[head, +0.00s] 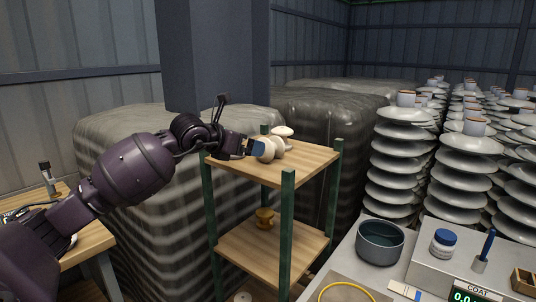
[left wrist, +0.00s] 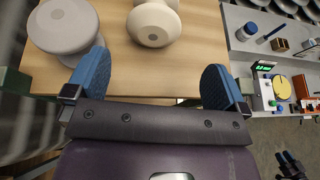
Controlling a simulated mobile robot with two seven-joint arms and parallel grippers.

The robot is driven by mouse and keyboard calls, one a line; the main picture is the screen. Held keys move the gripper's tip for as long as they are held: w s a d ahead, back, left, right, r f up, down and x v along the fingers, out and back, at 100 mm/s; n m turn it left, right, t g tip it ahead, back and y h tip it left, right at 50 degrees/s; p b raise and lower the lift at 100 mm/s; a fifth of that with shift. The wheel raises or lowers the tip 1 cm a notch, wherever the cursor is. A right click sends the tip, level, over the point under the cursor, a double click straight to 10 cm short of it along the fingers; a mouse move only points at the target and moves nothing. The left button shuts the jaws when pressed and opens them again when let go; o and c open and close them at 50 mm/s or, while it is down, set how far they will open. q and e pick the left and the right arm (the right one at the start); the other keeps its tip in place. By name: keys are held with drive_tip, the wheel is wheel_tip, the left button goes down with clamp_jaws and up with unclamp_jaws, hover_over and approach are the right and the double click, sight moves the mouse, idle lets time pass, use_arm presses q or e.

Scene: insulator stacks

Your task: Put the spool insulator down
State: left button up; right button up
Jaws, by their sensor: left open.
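A cream spool insulator (left wrist: 154,27) stands on the wooden top shelf, ahead of and between my left gripper's fingertips in the left wrist view, touching neither.
A white insulator (head: 283,132) stands just behind the spool; its grey-white top (left wrist: 62,24) is close to my left finger in the wrist view. The green-posted rack (head: 310,165) has a brown piece (head: 264,218) lower down. A grey bowl (head: 380,243) and scale stand right.

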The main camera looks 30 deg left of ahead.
sight(267, 149)
use_arm(q)
drive_tip(key=p+x, duration=0.1)
drive_tip(key=x, duration=0.4)
drive_tip(key=shift+w+a+f, duration=0.1)
drive_tip(key=shift+w, duration=0.3)
drive_tip(key=x, duration=0.1)
drive_tip(key=p+x, duration=0.1)
drive_tip(key=x, duration=0.2)
drive_tip(key=shift+a, duration=0.15)
drive_tip(key=shift+w+f, duration=0.35)
drive_tip(key=shift+w, duration=0.2)
drive_tip(key=shift+r, duration=0.1)
drive_tip(key=c, duration=1.2)
